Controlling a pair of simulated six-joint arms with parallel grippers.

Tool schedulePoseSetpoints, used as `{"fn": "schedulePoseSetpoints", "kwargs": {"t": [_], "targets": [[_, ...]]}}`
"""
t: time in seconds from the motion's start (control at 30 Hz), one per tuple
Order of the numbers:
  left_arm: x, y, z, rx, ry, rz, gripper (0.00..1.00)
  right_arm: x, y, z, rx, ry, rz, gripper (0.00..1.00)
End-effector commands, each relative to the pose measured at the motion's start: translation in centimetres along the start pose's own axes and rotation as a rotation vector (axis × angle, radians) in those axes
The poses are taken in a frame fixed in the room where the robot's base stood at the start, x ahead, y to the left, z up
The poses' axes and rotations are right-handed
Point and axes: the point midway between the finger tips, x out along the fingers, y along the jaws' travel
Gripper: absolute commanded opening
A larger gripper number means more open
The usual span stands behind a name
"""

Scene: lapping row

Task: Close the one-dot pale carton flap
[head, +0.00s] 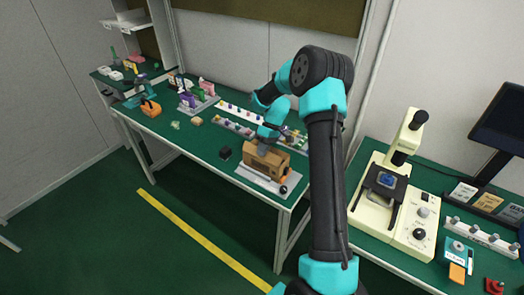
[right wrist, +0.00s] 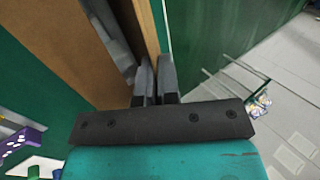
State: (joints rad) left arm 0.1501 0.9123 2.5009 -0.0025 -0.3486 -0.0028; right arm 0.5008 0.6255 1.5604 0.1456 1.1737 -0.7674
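A brown carton (head: 268,162) stands on a pale board near the front edge of the green table. Dark openings show on its side. It is too small to make out dots or tell a pale flap apart. My right gripper (head: 264,143) is at the carton's top left, pointing down, its tips partly hidden by the wrist. In the right wrist view, my right gripper's fingers (right wrist: 157,80) are close together beside brown carton panels (right wrist: 70,45). A narrow brown edge runs down to the tips; I cannot tell whether it is between them. My left gripper is not in view.
A small black block (head: 225,153) lies left of the carton. Trays with small parts (head: 238,112) stand behind it. An orange object (head: 150,108) is at the far left. A cream microscope (head: 395,185) stands on the right table. The table's front left is mostly clear.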

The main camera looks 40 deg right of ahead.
Motion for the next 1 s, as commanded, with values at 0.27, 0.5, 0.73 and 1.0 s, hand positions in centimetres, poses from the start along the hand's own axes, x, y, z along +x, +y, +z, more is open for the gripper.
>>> {"fn": "schedulePoseSetpoints", "kwargs": {"t": [0.27,0.5,0.73,1.0], "targets": [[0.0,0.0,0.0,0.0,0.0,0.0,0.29,0.15,0.91,-0.01,0.002,0.001,-0.204,0.0],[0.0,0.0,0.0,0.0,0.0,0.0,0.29,0.12,1.14,0.0,-0.001,0.002,-0.301,0.0],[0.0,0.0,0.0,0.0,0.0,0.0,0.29,0.11,1.09,0.01,-0.001,0.001,-0.304,0.0],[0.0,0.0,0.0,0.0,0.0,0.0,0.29,0.11,1.09,0.0,-0.001,0.001,-0.303,0.23]]}}
